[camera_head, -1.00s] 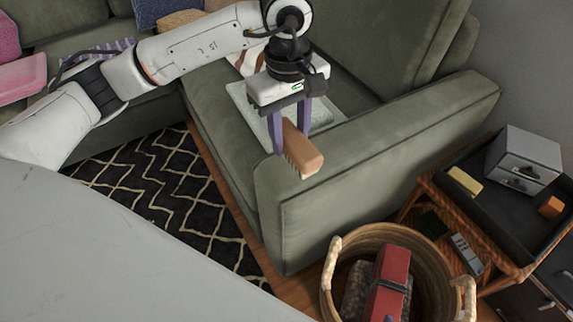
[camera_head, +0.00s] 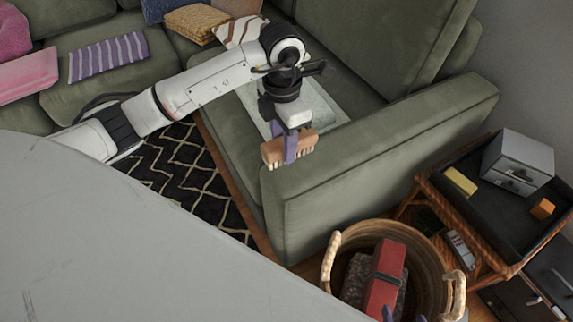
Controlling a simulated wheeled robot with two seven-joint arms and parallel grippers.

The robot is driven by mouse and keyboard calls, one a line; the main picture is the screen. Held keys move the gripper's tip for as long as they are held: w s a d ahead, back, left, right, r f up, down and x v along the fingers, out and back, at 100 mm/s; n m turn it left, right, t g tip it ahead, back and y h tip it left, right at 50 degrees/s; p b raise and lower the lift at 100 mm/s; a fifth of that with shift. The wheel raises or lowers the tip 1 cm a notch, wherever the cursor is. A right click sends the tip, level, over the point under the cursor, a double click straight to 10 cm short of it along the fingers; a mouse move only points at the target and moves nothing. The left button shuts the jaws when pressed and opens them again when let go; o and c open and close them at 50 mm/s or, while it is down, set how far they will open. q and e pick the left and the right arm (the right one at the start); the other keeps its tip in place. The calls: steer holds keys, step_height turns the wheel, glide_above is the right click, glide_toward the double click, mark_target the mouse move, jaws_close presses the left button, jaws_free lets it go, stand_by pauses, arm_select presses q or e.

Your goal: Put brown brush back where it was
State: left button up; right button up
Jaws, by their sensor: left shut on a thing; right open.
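The brown brush (camera_head: 272,153) is a tan-brown block with bristles on its lower side. My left gripper (camera_head: 290,155) is shut on it near its middle, its purple fingers crossing the block. The brush is roughly level in the picture and shows in front of the inner end of the green sofa arm (camera_head: 370,160). I cannot tell whether it touches the sofa. The tips of my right gripper (camera_head: 403,316) show at the bottom edge, open, by the basket's near side; the rest of it is out of view.
A woven basket (camera_head: 332,262) holds a red item (camera_head: 384,280). A side table with a black tray (camera_head: 490,212) carries a grey drawer box (camera_head: 518,162), a yellow block (camera_head: 460,181) and an orange block (camera_head: 542,208). A pale mat (camera_head: 330,106) lies on the sofa seat.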

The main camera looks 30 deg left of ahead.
arm_select(q)
step_height(320, 180, down, 7)
steer(key=shift+f, duration=0.2)
stand_by(0.3)
steer(key=shift+f+b, duration=0.15)
steer(key=shift+b, duration=0.2)
steer(key=o, duration=1)
step_height(320, 180, up, 12)
steer(key=shift+r+p, duration=0.2)
steer(key=shift+p, duration=0.25)
